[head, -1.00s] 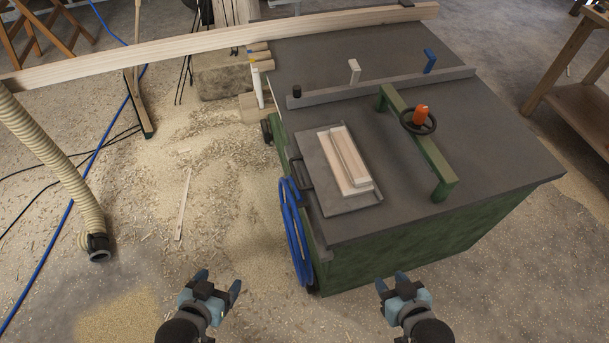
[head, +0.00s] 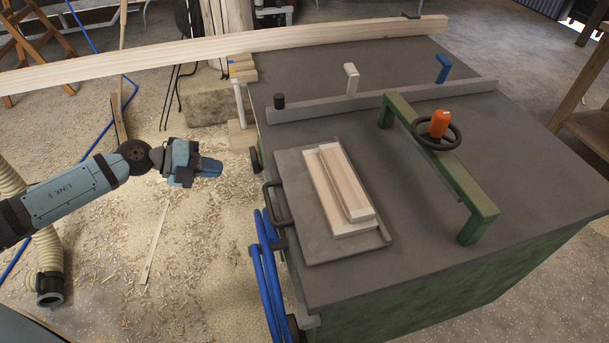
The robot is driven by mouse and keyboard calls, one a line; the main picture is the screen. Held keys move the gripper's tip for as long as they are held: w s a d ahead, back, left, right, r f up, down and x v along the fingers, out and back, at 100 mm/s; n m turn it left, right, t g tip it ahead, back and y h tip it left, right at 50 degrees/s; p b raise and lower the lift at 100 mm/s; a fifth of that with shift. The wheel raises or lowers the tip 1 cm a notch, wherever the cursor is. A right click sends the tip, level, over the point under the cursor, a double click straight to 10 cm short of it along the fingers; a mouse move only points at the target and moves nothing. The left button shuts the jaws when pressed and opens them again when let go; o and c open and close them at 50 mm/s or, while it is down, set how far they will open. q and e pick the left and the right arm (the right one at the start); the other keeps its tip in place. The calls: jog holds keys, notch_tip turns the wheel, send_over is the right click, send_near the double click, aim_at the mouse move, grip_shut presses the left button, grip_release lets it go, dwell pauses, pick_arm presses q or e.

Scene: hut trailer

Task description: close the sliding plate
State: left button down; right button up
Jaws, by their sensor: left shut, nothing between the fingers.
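The sliding plate (head: 362,246) is a flat grey metal plate at the left edge of the green machine's dark top. It has a dark bar handle (head: 271,212) on its left side, sticking out past the machine's edge. Stacked pale wood pieces (head: 329,192) lie on the plate. My left gripper (head: 212,168) is shut and empty, in the air left of the machine, up and to the left of the handle and apart from it. My right gripper is not in view.
A green bridge with an orange-knobbed handwheel (head: 439,125) spans the top (head: 400,185). A grey fence (head: 390,97) crosses behind the plate. A long beam (head: 180,60) lies at the back. A blue hose coil (head: 266,275) hangs below the handle. Shavings cover the floor.

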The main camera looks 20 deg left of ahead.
pick_arm(q)
jog(key=w, duration=0.1)
jog(key=b, duration=0.1)
send_near(279, 170)
notch_tip(279, 170, down, 3)
jog(key=w+d, duration=0.1)
jog(key=shift+m+g, duration=0.4)
jog(key=w+d, duration=0.1)
jog(key=d, duration=0.1)
jog(key=w+d, duration=0.1)
jog(key=shift+w+d+f, duration=0.1)
jog(key=shift+w+d, duration=0.4)
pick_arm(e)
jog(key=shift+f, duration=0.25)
pick_arm(q)
jog(key=shift+d, duration=0.1)
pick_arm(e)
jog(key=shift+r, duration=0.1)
